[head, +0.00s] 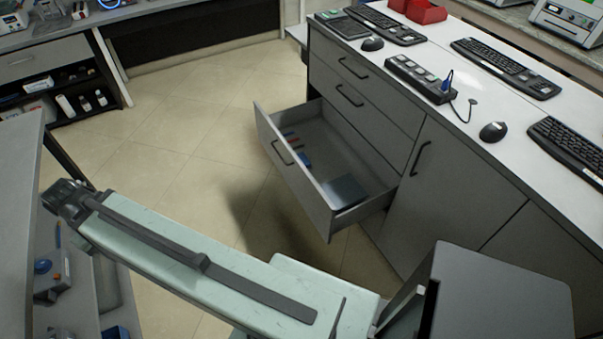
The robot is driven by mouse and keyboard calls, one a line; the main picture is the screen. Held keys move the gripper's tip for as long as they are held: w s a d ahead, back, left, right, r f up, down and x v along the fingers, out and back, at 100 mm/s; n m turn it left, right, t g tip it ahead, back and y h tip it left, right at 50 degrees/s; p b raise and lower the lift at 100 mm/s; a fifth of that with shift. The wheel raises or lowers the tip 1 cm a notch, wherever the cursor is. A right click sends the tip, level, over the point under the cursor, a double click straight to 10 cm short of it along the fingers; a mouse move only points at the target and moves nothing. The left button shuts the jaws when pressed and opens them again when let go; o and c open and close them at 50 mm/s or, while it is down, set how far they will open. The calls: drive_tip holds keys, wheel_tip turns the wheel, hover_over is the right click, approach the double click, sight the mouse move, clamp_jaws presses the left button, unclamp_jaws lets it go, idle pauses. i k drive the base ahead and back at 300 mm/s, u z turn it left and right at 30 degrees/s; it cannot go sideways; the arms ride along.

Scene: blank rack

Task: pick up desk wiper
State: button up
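I cannot make out a desk wiper for certain. The open drawer (263,128) of the grey cabinet holds a dark blue flat thing (346,191) at its near right end. It also holds small blue and red things (297,150) at its left end. My pale green arm stretches from the lower right to the left. My gripper (65,203) seems to be the dark part at the arm's far end, beside the left bench and well left of the drawer. Its fingers are not clear, so I cannot tell whether it holds anything.
The white counter (465,134) on the right carries keyboards (505,68), mice (493,132), a power strip (419,79) and a red bin (425,12). A left shelf holds a blue and grey device (48,275). The tiled floor (190,125) is clear between the left furniture and the drawer.

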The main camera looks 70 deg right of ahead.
sight(302, 156)
drive_tip(key=z, duration=2.25)
drive_tip(key=k, duration=0.6)
drive_tip(key=u, duration=0.3)
drive_tip(key=i, duration=1.05)
drive_tip(key=z, duration=0.3)
